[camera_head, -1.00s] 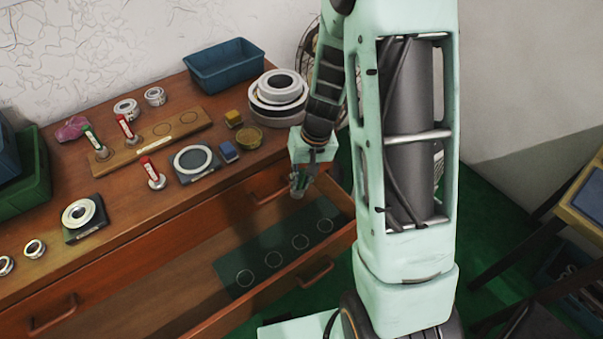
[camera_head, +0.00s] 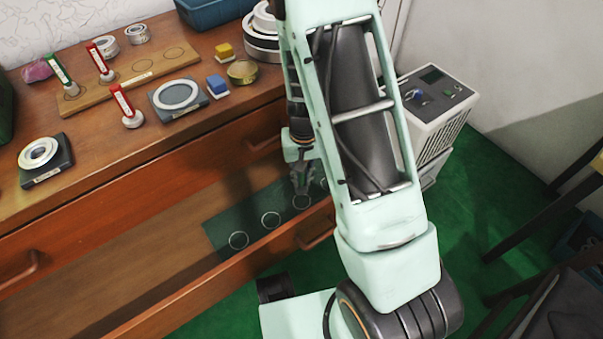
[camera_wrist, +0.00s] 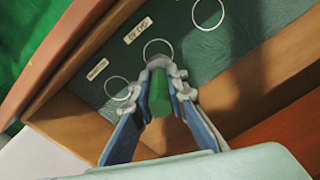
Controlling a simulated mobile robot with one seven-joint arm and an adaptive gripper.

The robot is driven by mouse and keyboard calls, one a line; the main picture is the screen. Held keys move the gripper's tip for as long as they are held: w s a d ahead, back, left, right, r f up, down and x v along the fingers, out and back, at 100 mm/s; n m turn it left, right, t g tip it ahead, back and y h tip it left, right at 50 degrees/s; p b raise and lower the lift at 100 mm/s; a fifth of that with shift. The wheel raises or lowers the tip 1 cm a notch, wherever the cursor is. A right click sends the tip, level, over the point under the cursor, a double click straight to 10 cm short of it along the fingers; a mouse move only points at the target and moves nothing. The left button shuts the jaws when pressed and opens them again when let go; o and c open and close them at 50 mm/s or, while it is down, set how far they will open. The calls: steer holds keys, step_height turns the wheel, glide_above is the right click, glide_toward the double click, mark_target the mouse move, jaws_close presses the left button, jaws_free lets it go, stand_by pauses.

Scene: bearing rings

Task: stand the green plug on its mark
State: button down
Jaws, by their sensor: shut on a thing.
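My gripper (camera_wrist: 161,70) is shut on the green plug (camera_wrist: 159,95), which sits between the fingertips in the wrist view. In the head view my gripper (camera_head: 302,188) hangs low over the right part of the dark green mat (camera_head: 220,232) in the open drawer. The mat carries a row of white ring marks. In the wrist view one ring mark (camera_wrist: 158,43) is just beyond the fingertips, with a label (camera_wrist: 138,30) beside it.
The drawer front (camera_head: 225,285) borders the mat. On the cabinet top are a wooden board (camera_head: 110,95) with red- and green-handled pieces, a dark block with a ring (camera_head: 178,95), a blue block (camera_head: 217,86) and a brass dish (camera_head: 242,72). The drawer's left part is bare.

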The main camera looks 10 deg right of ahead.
mark_target(302, 190)
steer(key=shift+f+b, duration=2)
steer(key=shift+f, duration=0.85)
steer(key=shift+f, duration=0.25)
steer(key=c, duration=1.8)
jaws_free()
steer(key=shift+r, duration=0.1)
step_height(302, 190, up, 12)
steer(key=shift+d, duration=0.1)
